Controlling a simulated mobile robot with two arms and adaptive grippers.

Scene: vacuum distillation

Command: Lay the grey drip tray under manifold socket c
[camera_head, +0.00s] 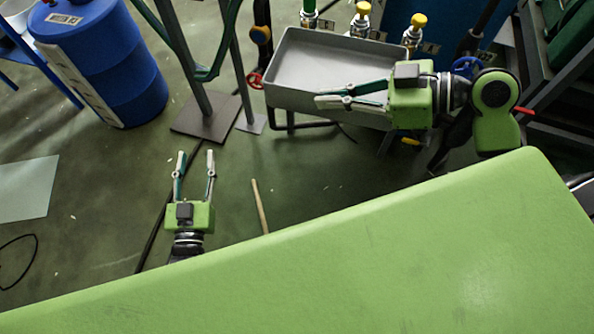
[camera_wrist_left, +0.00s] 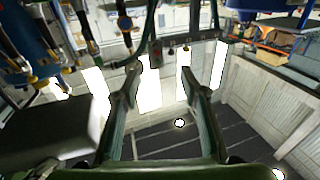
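The grey drip tray (camera_head: 326,58) is a shallow, empty rectangular pan with a raised rim, at the upper middle of the head view. Manifold fittings stand at its far side: one with a green top (camera_head: 309,14) and two yellow-capped ones (camera_head: 362,18) (camera_head: 413,34). Their labels are too small to read, so I cannot tell which is socket c. My right gripper (camera_head: 332,99) comes in from the right, its fingers closed together at the tray's near wall, seemingly on its rim. My left gripper (camera_head: 195,160) is open and empty above the floor; its spread fingers also show in the left wrist view (camera_wrist_left: 160,85).
A dark stand (camera_head: 290,122) shows below the tray. A metal post on a base plate (camera_head: 205,117) and a red handwheel (camera_head: 255,80) are left of it. A blue drum (camera_head: 100,60) stands upper left. A wooden stick (camera_head: 259,205) shows near my left gripper. Open floor lies between.

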